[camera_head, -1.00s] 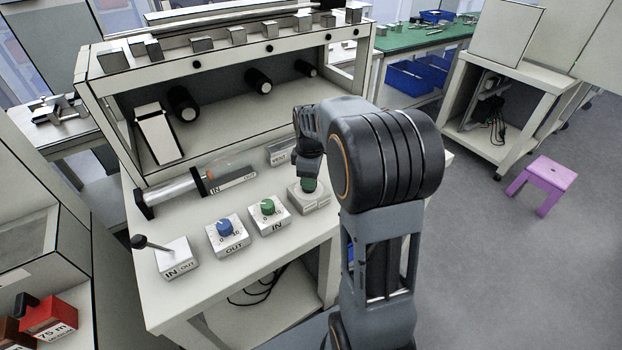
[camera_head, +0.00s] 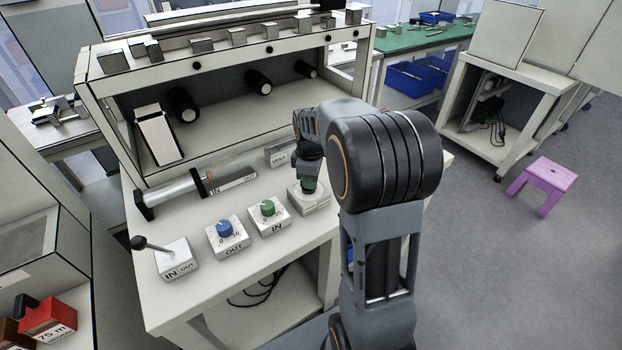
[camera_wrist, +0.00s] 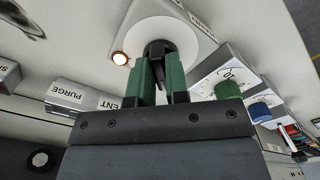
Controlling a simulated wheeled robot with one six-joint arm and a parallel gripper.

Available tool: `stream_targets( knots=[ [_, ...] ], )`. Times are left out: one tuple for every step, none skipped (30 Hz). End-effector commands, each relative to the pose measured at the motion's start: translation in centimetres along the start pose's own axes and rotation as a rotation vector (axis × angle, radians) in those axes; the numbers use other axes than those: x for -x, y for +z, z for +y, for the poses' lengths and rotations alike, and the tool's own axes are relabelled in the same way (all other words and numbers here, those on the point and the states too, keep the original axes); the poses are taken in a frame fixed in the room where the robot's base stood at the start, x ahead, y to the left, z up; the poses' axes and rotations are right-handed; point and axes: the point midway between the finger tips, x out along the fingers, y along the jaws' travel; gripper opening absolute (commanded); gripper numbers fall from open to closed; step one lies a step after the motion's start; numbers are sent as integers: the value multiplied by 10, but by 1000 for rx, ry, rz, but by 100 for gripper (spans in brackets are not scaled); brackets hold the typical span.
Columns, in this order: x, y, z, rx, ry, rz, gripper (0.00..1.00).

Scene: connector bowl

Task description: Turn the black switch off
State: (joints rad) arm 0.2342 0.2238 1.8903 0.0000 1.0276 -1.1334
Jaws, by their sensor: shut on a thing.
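A black switch (camera_wrist: 158,48) stands on a round white plate (camera_wrist: 188,38) in the wrist view. My gripper (camera_wrist: 158,68) has green fingers, which are closed around the switch from both sides. The fingers hide part of it. A small lit lamp (camera_wrist: 120,58) sits at the left edge of the plate. In the head view my gripper (camera_head: 309,184) points down at a small white box (camera_head: 318,201) at the right of the bench; the switch itself is hidden there by the gripper.
A green knob (camera_head: 267,207) and a blue knob (camera_head: 225,228) stand on boxes left of my gripper. A lever with a black ball (camera_head: 138,242) is farther left. A horizontal cylinder (camera_head: 172,193) lies behind them. A label plate (camera_wrist: 83,96) reading PURGE is close by.

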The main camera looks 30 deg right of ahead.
Motion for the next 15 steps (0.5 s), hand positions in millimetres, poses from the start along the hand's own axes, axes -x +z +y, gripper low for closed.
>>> stream_targets(
  knots=[
    [0,0,0,-3,0,0,0],
    [0,0,0,-6,0,0,0],
    [0,0,0,-12,0,0,0],
    [1,0,0,-18,0,0,0],
    [1,0,0,-26,0,0,0],
    [1,0,0,-41,0,0,0],
    [1,0,0,-54,0,0,0],
    [1,0,0,-69,0,0,0],
    [1,0,0,-92,0,0,0],
    [1,0,-1,-113,-1,0,0],
    [1,0,-1,-133,-1,0,0],
    [2,0,-1,-164,-1,0,0],
    [2,0,-1,-188,-1,-1,0],
    [2,0,-1,-214,0,0,0],
    [2,0,-1,-249,0,0,0]
  ],
)
